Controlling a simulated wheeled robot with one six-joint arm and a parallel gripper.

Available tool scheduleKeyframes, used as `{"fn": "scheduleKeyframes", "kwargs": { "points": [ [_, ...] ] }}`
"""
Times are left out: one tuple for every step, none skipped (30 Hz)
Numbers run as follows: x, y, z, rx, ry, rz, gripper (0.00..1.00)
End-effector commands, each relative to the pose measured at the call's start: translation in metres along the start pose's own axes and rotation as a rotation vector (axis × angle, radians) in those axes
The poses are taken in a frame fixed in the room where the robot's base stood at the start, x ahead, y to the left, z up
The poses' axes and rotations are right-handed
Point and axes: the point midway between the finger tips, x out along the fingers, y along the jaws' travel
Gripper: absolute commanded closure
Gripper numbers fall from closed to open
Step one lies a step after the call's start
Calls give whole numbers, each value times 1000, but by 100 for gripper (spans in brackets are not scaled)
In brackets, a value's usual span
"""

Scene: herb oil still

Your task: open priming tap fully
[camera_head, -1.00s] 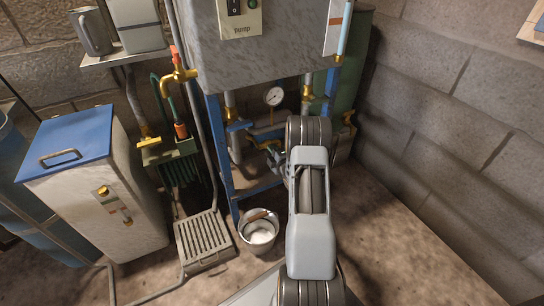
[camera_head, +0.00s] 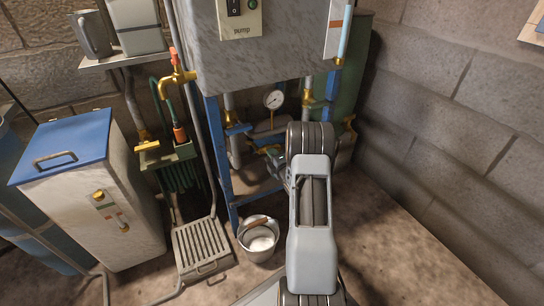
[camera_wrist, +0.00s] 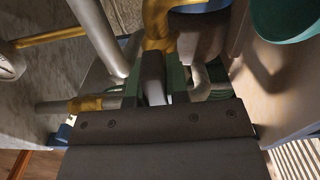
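In the wrist view, my gripper (camera_wrist: 154,88) shows as a dark wide block with two green-edged fingers reaching up from it. A narrow grey bar lies between the fingers, directly below a brass valve body (camera_wrist: 158,30). I cannot tell whether the fingers press on the bar, or whether this brass fitting is the priming tap. In the head view, my arm hides most of my gripper, which is low at the blue pump frame (camera_head: 212,130). Small brass and teal tap parts (camera_head: 270,150) show just left of my arm.
A pressure gauge (camera_head: 273,99) sits above my wrist. A metal bucket (camera_head: 260,246) stands on the floor left of my arm. A blue-lidded cabinet (camera_head: 70,145) and a drain grate (camera_head: 201,248) are further left. Floor to the right, by the block wall, is clear.

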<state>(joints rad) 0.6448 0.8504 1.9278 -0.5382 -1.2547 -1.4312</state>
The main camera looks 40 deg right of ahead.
Motion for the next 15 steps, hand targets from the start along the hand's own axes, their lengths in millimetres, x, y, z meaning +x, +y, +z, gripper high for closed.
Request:
{"fn": "scheduleKeyframes", "kwargs": {
  "points": [
    [0,0,-1,-4,2,0,81],
    [0,0,0,-3,2,1,78],
    [0,0,0,-3,2,1,74],
    [0,0,0,-3,1,1,71],
    [0,0,0,-2,1,1,68],
    [0,0,0,-2,1,1,64],
    [0,0,0,-2,0,0,61],
    [0,0,0,-2,0,0,60],
    [0,0,0,-1,0,0,60],
    [0,0,0,-1,0,0,60],
    [0,0,0,-1,0,0,60],
    [0,0,1,-1,0,0,60],
    [0,0,1,-1,-1,0,60],
    [0,0,1,-1,-1,0,60],
    [-1,0,1,-1,-1,0,60]
  ]
}}
